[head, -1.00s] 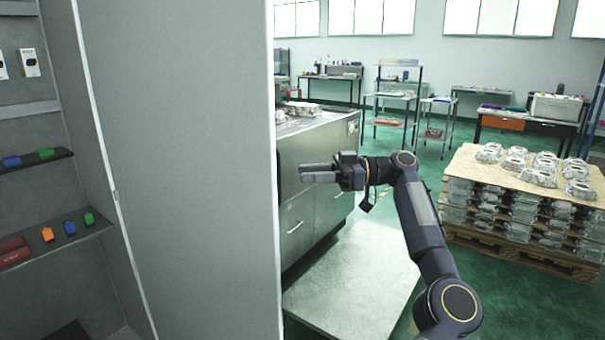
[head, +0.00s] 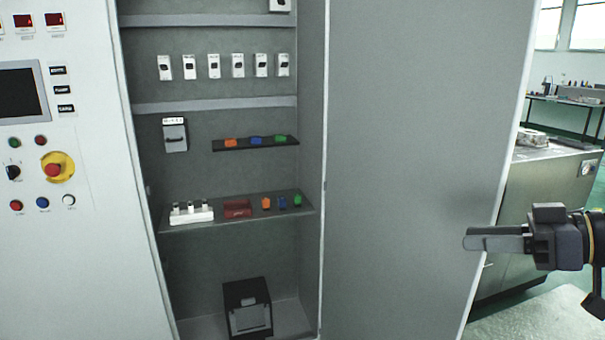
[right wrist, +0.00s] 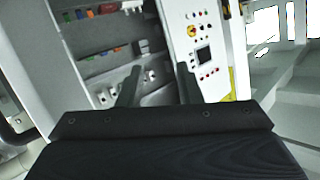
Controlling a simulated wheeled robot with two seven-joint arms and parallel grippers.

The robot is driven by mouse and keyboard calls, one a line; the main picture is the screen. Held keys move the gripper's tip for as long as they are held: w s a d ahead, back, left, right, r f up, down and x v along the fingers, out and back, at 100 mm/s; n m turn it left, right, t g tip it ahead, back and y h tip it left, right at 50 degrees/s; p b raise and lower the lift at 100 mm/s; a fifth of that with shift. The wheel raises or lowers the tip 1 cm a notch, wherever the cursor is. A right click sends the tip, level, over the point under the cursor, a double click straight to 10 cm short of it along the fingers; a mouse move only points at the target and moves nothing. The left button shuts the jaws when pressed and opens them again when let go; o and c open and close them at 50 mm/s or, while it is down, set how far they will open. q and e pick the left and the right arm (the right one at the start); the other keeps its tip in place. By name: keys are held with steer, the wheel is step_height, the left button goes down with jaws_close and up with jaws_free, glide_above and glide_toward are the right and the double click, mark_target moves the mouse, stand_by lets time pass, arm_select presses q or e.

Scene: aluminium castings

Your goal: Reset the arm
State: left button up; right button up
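My right gripper (head: 468,240) comes in from the right edge of the head view. Its fingers point left and overlap the outer edge of the grey cabinet door (head: 415,150); I cannot tell the distance to the door. In the right wrist view the gripper (right wrist: 158,70) has its two fingers apart with nothing between them. Behind them the cabinet shelves and the control panel (right wrist: 203,50) show tilted. My left arm and gripper are in neither view.
The open cabinet holds a shelf (head: 180,228) with coloured blocks, a red box (head: 237,209) and a white holder (head: 192,214). A black bin (head: 247,308) stands at the bottom. A control panel (head: 105,215) is left. A metal cabinet (head: 545,195) stands behind the door.

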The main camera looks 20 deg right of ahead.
steer(key=a+f+m+g+h+p, duration=0.1)
steer(key=a+f+m+g+h, duration=0.25)
steer(key=a+f, duration=1.05)
steer(key=s+a+f+m+g, duration=0.1)
steer(key=a+f, duration=0.2)
steer(key=f, duration=0.2)
steer(key=s+a+f+m+g+h, duration=0.1)
steer(key=s+a+f+m+g, duration=0.1)
steer(key=f, duration=0.4)
steer(key=shift+a, duration=0.7)
steer(key=shift+d, duration=0.15)
